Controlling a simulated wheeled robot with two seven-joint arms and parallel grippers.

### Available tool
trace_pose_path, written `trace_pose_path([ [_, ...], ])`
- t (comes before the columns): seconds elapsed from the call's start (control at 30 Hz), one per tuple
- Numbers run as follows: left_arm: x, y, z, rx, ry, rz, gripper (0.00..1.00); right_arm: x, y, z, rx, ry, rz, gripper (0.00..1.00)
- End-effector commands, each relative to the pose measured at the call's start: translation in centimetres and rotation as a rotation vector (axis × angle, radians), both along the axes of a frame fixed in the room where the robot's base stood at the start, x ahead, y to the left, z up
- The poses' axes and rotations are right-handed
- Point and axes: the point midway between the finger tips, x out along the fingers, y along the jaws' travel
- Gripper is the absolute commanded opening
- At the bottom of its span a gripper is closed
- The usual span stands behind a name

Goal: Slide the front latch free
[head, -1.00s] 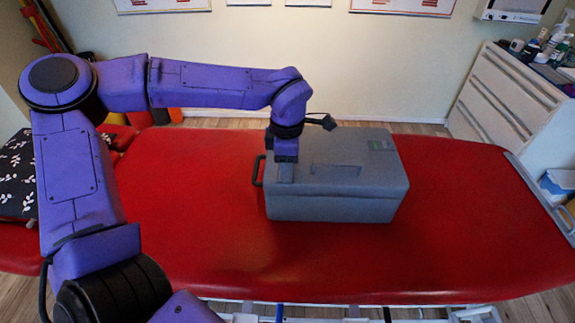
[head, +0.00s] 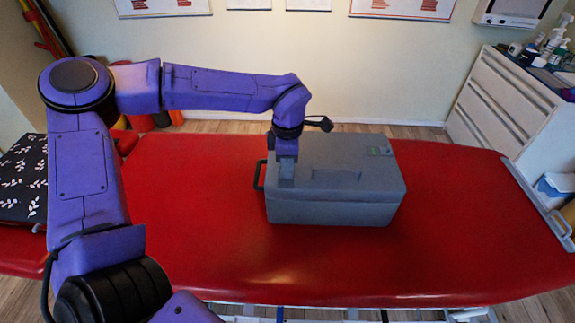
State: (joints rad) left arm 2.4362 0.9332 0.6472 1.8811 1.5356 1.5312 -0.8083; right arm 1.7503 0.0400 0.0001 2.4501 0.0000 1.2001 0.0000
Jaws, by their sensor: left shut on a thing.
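A grey case (head: 338,211) with a lid lies on the red treatment table, its long front face toward me. A dark carry handle (head: 259,176) sticks out at its left end. A shallow recess (head: 336,174) shows in the lid, and a small greenish label is at its back right. My left gripper (head: 286,182) points down at the left front part of the lid, shut on the front latch, which its fingers hide. I cannot make out the latch itself or how far it has slid. My right gripper is not in view.
The red treatment table (head: 470,235) is bare around the case, with clear room to its right and in front. A patterned cushion (head: 22,180) lies at the far left. White drawers (head: 510,100) with bottles on top stand at the right.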

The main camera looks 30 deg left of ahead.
Motion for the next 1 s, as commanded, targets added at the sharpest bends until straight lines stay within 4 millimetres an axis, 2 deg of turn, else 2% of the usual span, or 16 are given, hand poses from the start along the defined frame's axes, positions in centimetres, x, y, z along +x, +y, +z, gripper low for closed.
trace_pose_path([
  [0.07, 0.0, 0.0, 0.0, -0.001, -0.001, 0.001, 0.0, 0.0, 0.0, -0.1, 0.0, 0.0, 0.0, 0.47],
  [0.1, 0.0, 0.0, 0.0, -0.001, -0.001, 0.001, 0.22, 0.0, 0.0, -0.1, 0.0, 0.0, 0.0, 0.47],
  [0.17, 0.0, 0.0, 0.0, -0.001, -0.001, 0.001, 0.38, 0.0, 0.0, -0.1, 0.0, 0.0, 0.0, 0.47],
  [0.43, 0.0, 0.0, 0.0, -0.001, -0.001, 0.001, 0.38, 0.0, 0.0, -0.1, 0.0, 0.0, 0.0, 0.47],
  [0.53, 0.0, 0.0, 0.9, -0.001, -0.003, 0.0, 0.38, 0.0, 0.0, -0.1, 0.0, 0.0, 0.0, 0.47],
  [0.8, 0.1, 0.0, 7.1, 0.0, -0.004, 0.002, 0.38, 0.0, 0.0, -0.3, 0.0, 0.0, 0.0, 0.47],
  [1.0, 0.0, 0.0, 10.1, -0.001, -0.002, 0.0, 0.38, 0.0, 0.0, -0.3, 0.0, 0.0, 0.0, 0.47],
])
